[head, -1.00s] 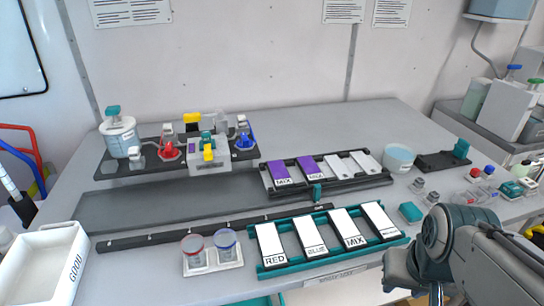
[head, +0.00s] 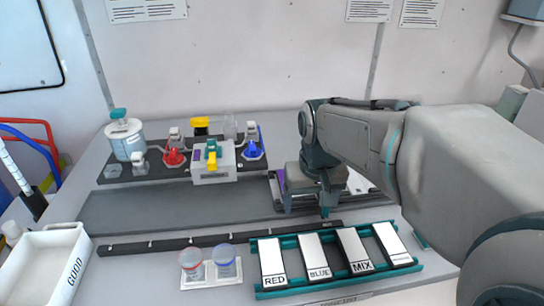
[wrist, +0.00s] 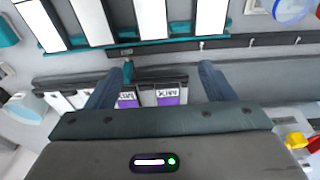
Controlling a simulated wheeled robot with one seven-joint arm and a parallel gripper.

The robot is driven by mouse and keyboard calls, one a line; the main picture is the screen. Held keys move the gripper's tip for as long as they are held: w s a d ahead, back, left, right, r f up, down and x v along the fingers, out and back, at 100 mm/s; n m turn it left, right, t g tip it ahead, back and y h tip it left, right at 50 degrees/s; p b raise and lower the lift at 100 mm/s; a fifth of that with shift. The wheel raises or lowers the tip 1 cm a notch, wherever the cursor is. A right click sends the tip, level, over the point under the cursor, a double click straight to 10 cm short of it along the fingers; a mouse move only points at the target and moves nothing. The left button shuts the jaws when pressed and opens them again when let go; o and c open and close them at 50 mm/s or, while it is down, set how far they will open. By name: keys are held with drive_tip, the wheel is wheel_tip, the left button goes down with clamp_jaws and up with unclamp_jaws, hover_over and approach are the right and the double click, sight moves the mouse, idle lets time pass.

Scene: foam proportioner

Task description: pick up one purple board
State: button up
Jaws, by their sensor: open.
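Two purple boards with white labelled ends stand side by side in a dark rack; in the wrist view they are the nearer one (wrist: 168,98) and the one left of it (wrist: 127,101). In the head view my arm hides most of them, and only a purple sliver (head: 281,176) shows. My gripper (head: 308,198) is over the dark rack (head: 278,199) in the head view. In the wrist view its two fingers (wrist: 160,70) are spread wide, with the purple boards between them and nothing held. I cannot tell the height of the fingers above the boards.
A teal rack (head: 258,262) with white RED, BLUE and MIX boards stands in front. A teal post (head: 325,207) rises close to my gripper. A white GOOD tray (head: 35,285) is at the far left.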

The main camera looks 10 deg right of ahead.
drive_tip(key=w+r+g+p, duration=0.2)
drive_tip(key=w+r+p, duration=0.15)
drive_tip(key=w, duration=1.55)
wheel_tip(320, 180, down, 9)
drive_tip(key=shift+s+d+r+p, duration=0.1)
drive_tip(key=shift+p, duration=0.25)
drive_tip(key=shift+w+a+f+p, duration=0.15)
drive_tip(key=shift+f+p, duration=0.2)
drive_tip(key=shift+f, duration=1)
drive_tip(key=shift+w+a+f+p, duration=0.1)
drive_tip(key=shift+f+p, duration=0.25)
drive_tip(key=shift+f, duration=1)
drive_tip(key=c, duration=1.1)
